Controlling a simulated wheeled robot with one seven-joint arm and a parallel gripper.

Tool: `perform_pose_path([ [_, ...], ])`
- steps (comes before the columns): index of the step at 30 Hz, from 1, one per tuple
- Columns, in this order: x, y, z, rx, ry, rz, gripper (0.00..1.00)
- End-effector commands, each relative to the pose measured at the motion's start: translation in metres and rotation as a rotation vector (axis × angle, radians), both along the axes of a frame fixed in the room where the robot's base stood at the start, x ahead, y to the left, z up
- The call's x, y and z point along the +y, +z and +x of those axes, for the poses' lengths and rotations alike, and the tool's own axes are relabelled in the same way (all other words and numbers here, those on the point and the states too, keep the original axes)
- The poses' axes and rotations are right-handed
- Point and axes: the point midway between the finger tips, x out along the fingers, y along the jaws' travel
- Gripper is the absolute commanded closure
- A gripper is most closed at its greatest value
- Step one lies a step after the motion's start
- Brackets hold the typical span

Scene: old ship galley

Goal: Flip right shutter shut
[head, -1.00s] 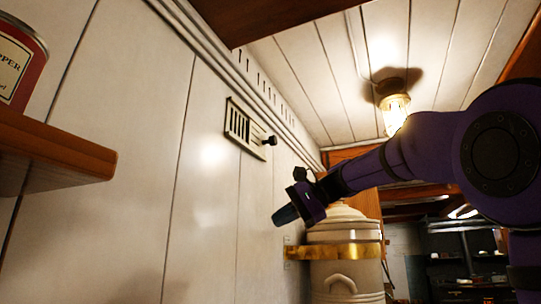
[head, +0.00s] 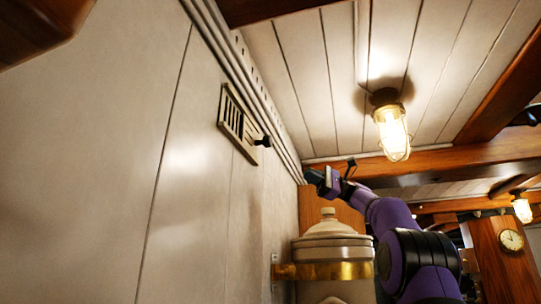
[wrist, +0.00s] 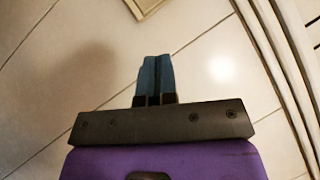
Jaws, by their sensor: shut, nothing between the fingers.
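A pale brass vent (head: 231,118) is set in the white wall in the head view. Its left part shows dark open slots, and its right part is a plain plate with a dark knob (head: 263,141) standing out. I cannot tell any other shutter apart. My gripper (head: 309,174) is raised near the wall, to the right of and a little below the knob, clear of it. In the wrist view its blue-grey fingers (wrist: 157,60) are shut together and empty, pointing toward a corner of the vent's frame (wrist: 146,5) at the top edge.
A cream canister (head: 333,250) with a brass band (head: 330,271) stands by the wall below my gripper. A caged lamp (head: 392,130) hangs from the plank ceiling. A wooden shelf (head: 38,28) juts out at top left. The wall around the vent is bare.

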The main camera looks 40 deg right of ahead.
Motion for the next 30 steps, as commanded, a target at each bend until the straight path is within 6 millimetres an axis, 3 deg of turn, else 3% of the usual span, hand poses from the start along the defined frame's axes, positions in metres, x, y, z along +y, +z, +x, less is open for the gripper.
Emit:
perform_pose_path([
  [14, 0.003, 0.002, 0.0, -0.006, 0.005, 0.003, 1.0],
  [20, 0.027, 0.011, 0.006, -0.006, 0.006, 0.002, 1.0],
  [30, 0.085, 0.031, 0.024, -0.006, 0.006, 0.002, 1.0],
])
